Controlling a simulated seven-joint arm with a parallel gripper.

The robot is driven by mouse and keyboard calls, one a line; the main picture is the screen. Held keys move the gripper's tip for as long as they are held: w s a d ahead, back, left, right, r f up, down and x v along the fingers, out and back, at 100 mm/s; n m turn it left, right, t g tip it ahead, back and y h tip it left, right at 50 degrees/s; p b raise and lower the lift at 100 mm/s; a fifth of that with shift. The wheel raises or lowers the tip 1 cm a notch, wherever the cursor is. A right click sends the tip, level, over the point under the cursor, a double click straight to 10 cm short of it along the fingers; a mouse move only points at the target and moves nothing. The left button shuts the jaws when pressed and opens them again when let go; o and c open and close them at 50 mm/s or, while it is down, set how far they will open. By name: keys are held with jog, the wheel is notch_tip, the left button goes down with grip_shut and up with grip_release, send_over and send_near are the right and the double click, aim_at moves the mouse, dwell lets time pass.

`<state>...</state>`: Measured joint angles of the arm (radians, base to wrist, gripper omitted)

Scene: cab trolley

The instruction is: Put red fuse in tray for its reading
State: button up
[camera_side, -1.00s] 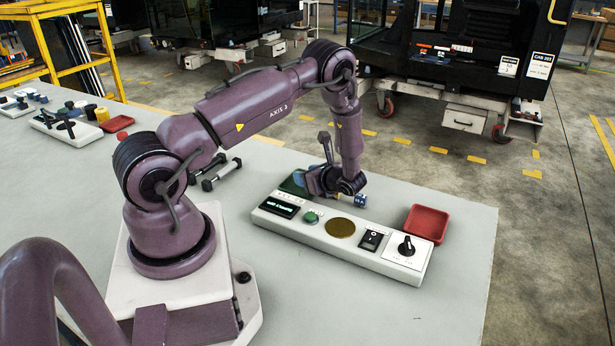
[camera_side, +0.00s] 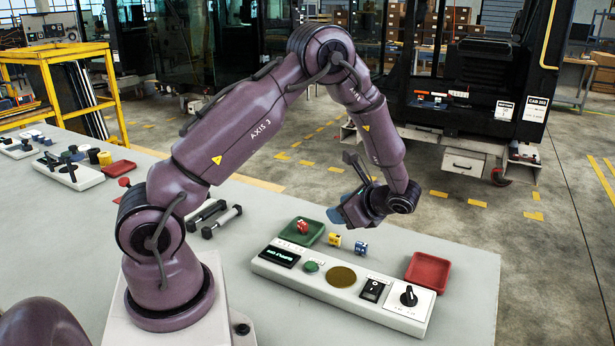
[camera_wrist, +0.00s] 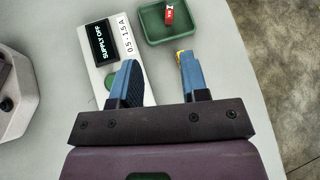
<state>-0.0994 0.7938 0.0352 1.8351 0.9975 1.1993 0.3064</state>
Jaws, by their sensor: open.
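The red fuse (camera_side: 303,227) sits inside the green tray (camera_side: 314,240) behind the left end of the white test panel (camera_side: 325,287). In the wrist view the red fuse (camera_wrist: 169,14) lies in the green tray (camera_wrist: 148,28), near its far side. My gripper (camera_side: 338,215) is open and empty, raised above the table near the green tray. In the wrist view its blue fingers (camera_wrist: 158,62) are apart with only panel and table between them. The panel display (camera_wrist: 100,42) reads "SUPPLY OFF", and a label (camera_wrist: 125,38) beside the green tray reads "0.5-1.5A".
A yellow fuse (camera_side: 335,240) and a blue fuse (camera_side: 361,248) stand behind the panel. A red tray (camera_side: 428,270) is at its right end. The panel carries a green button (camera_side: 312,266), brass disc (camera_side: 342,276), rocker switch (camera_side: 372,290) and knob (camera_side: 408,296).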

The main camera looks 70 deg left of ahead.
jog(key=s+d+r+n+t+h, duration=0.5)
jog(key=s+d+r, duration=0.2)
jog(key=d+r, duration=0.2)
jog(key=s+d+r+n+t+h, duration=0.5)
jog(key=s+d+r, duration=0.2)
jog(key=r, duration=0.5)
jog(key=shift+s+d, duration=0.15)
jog(key=shift+d, duration=0.95)
